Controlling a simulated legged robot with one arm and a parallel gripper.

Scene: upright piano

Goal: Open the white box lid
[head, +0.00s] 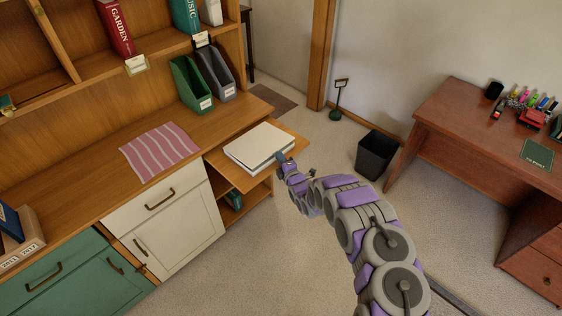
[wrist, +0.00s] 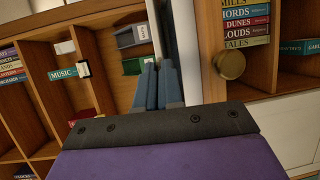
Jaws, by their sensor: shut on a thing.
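The white box (head: 259,146) lies flat on a pulled-out wooden shelf (head: 288,151). Its white lid (head: 254,142) looks down, with a thin dark line along the near side. My gripper (head: 281,157) is at the box's near right corner, shut on the lid's edge. In the wrist view my gripper (wrist: 159,66) shows two blue-grey fingers close together, beside the pale side of the white box (wrist: 188,50). The exact contact at the fingertips is hard to see.
A striped cloth (head: 159,150) and green (head: 190,85) and grey (head: 216,74) file holders are on the counter left of and behind the box. A black bin (head: 376,154) and a red-brown desk (head: 470,125) stand to the right.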

